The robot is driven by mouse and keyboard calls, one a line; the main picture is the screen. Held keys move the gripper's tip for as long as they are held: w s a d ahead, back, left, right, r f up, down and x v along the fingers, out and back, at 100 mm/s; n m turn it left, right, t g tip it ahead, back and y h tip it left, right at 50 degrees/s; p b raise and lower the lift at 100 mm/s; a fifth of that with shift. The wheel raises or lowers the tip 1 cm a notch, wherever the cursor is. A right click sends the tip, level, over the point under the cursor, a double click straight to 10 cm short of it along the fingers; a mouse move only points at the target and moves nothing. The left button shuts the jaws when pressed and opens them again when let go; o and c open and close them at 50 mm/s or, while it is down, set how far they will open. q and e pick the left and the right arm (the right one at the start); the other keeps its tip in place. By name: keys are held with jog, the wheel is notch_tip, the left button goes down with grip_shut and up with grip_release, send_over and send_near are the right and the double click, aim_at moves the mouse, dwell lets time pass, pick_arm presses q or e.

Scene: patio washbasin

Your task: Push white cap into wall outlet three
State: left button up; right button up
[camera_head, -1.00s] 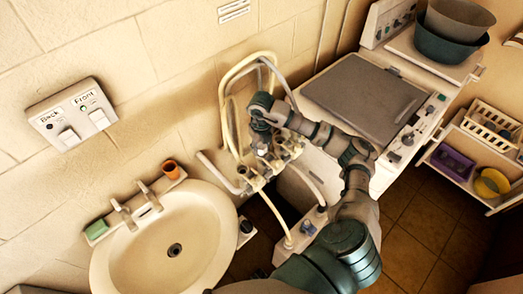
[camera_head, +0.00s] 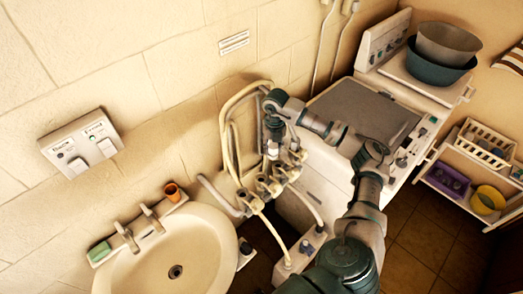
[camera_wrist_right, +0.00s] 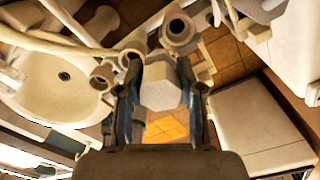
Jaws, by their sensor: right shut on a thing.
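My right gripper (camera_wrist_right: 160,92) is shut on a white cap (camera_wrist_right: 160,88), whose faceted end faces the wrist camera. In the head view, this gripper (camera_head: 272,148) hangs pointing down, just above the row of wall outlets. The outlets are pale round pipe mouths on a manifold; one open mouth (camera_head: 262,184) shows below the gripper. In the wrist view, one open outlet (camera_wrist_right: 176,30) lies beyond the cap, and another (camera_wrist_right: 103,73) lies left of the fingers. The cap appears apart from the outlets. Which outlet is number three, I cannot tell. My left gripper is out of view.
Pale hoses (camera_head: 228,125) loop up the wall behind the outlets. A washbasin (camera_head: 150,272) stands at left with an orange cup (camera_head: 173,192) and green soap (camera_head: 100,252). A washing machine (camera_head: 365,120) stands at right. A switch panel (camera_head: 82,143) is on the wall.

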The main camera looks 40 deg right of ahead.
jog(key=shift+m, duration=0.6)
jog(key=d+f+b, duration=0.1)
jog(key=f, duration=0.1)
jog(key=d+f+b, duration=0.1)
jog(key=f, duration=0.1)
jog(key=d+f+b, duration=0.1)
jog(key=f, duration=0.1)
jog(key=shift+s+f+b, duration=0.1)
jog(key=shift+f+b, duration=0.05)
jog(key=shift+b, duration=0.2)
jog(key=shift+f, duration=0.25)
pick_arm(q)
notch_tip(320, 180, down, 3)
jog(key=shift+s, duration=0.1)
pick_arm(e)
jog(key=shift+d, duration=0.1)
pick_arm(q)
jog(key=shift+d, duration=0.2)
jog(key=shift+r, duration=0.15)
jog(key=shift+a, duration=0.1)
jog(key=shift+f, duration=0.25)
pick_arm(e)
jog(key=shift+f, duration=0.5)
